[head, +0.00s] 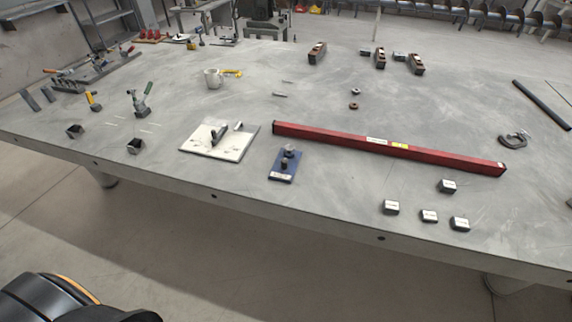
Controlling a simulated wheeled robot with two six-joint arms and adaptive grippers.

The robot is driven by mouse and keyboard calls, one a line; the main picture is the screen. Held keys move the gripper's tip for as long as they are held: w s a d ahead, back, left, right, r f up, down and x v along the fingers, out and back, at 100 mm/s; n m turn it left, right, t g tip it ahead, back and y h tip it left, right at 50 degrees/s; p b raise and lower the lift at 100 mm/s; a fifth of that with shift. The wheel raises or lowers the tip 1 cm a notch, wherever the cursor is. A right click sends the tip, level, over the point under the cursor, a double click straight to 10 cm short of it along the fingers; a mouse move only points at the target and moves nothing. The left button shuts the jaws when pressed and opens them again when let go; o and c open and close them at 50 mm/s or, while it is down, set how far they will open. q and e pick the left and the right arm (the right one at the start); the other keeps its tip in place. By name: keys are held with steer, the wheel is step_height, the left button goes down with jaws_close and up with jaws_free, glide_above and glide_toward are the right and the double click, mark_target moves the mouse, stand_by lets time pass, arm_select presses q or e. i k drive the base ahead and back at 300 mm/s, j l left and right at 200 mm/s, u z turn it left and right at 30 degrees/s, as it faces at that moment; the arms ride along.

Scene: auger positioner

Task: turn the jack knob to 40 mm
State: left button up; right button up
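A small blue block (284,167) stands on the grey table near its front edge, left of the middle. A dark upright post with a round top, which looks like the jack and its knob (289,152), rises from it. A pale label (281,176) is on its front end; the writing and any scale are too small to read. Neither of my grippers is in view. Only a dark, orange-edged part of my own body shows at the bottom left, well away from the block.
A long red beam (390,146) lies right of the blue block, close to it. A white plate (220,139) with dark fittings lies to its left. Several small labelled blocks (429,216) sit at the front right. The table strip in front of the blue block is clear.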

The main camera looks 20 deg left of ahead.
mark_target(284, 162)
steer(key=l+u, duration=0.15)
steer(key=u, duration=0.25)
steer(key=l+u, duration=0.1)
steer(key=u, duration=0.35)
steer(key=l+u, duration=0.15)
steer(key=u, duration=0.25)
steer(key=l+u, duration=0.15)
steer(key=u, duration=0.25)
